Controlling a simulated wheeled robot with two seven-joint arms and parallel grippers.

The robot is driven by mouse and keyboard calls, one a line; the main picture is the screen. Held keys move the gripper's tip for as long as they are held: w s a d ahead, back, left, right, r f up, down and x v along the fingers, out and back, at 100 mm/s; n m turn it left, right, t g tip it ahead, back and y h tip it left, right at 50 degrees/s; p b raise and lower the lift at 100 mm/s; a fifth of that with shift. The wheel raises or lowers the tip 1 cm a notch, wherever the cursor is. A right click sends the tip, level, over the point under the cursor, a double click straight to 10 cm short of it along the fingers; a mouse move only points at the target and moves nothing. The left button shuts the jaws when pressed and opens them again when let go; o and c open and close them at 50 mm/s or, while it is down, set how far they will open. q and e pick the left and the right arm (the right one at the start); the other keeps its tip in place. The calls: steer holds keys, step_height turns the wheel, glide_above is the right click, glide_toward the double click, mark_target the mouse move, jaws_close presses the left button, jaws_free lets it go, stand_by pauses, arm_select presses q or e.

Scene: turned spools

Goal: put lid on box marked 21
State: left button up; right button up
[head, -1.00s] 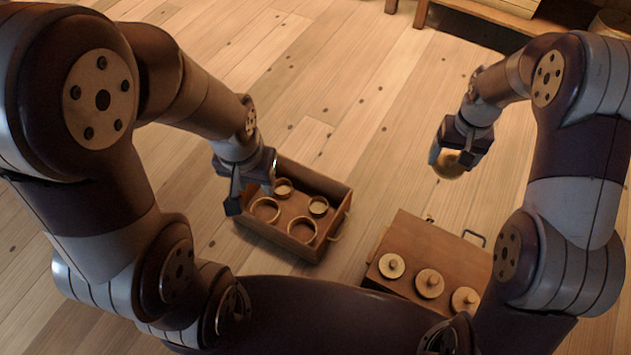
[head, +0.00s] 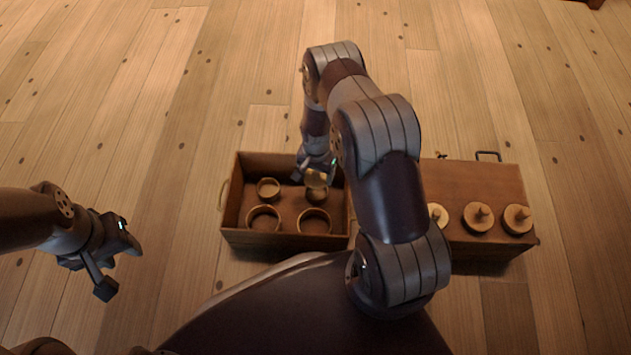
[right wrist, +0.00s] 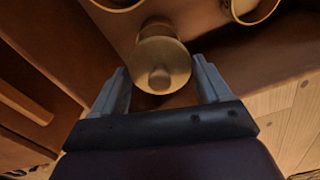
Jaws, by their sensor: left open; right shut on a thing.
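An open wooden crate (head: 232,205) holds several round, open-topped boxes: front left (head: 264,218), front right (head: 314,221), back left (head: 268,188) and back right (head: 316,196). No number is legible on any of them. My right gripper (head: 315,177) is shut on a round, knobbed lid (right wrist: 160,62), at the back right of the crate. In the right wrist view the lid sits between the fingers and overlaps a round rim; I cannot tell whether it touches. My left gripper (head: 117,264) is open and empty, left of the crate.
A wooden block (head: 470,185) stands right of the crate, partly behind my right arm. Three knobbed lids show on its front part: left (head: 438,214), middle (head: 478,217) and right (head: 517,219). A dark handle (head: 489,155) is at its back. The plank floor behind is clear.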

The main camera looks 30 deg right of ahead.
mark_target(317, 180)
steer(key=shift+s+f, duration=0.1)
steer(key=shift+f, duration=0.45)
step_height(317, 180, down, 4)
steer(key=b, duration=0.4)
steer(key=shift+f, duration=0.3)
steer(key=shift+f, duration=0.15)
stand_by(0.5)
steer(key=o, duration=1)
